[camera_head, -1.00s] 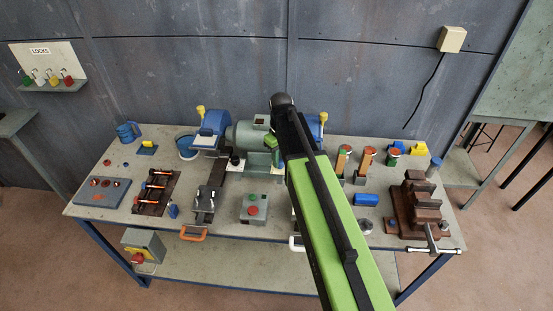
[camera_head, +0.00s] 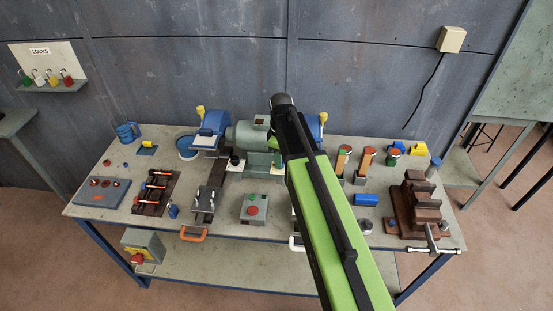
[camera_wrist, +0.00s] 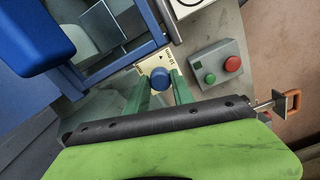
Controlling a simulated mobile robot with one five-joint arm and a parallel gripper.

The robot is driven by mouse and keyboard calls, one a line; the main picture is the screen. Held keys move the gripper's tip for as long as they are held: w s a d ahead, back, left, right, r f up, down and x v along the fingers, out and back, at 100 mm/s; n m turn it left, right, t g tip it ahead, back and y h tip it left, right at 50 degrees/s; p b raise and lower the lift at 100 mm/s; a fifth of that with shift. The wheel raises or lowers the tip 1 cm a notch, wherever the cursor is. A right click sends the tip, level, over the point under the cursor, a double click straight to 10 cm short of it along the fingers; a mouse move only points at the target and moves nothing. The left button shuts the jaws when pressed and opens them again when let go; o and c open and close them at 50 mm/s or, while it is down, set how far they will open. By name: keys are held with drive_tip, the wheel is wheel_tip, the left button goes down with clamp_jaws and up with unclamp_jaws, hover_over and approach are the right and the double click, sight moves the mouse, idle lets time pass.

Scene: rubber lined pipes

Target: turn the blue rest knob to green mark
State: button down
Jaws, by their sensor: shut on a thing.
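The blue rest knob (camera_wrist: 159,79) is a round blue cap in the wrist view, in front of a cream plate (camera_wrist: 150,63) with dark print. My gripper (camera_wrist: 160,81) has its two green fingers on either side of the knob and is shut on it. No green mark can be made out on the plate; the fingers and knob cover part of it. In the head view my gripper (camera_head: 274,145) is by the grinder (camera_head: 245,134), and my arm hides the knob.
A grey box (camera_wrist: 217,66) with green and red buttons stands close to the right of the fingers in the wrist view. A blue guard (camera_wrist: 35,38) is at upper left. A brown vise (camera_head: 416,205) stands at the bench's right end.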

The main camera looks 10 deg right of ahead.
drive_tip(key=shift+w, duration=0.15)
drive_tip(key=c, duration=1.4)
unclamp_jaws()
drive_tip(key=shift+c, duration=0.2)
drive_tip(key=o, duration=0.4)
drive_tip(key=shift+w+f, duration=0.2)
drive_tip(key=shift+c, duration=0.2)
drive_tip(key=shift+s, duration=0.1)
drive_tip(key=shift+s+r, duration=0.1)
wheel_tip(320, 180, up, 18)
drive_tip(key=p, duration=1.7)
drive_tip(key=shift+f+p, duration=0.25)
drive_tip(key=shift+p, duration=0.05)
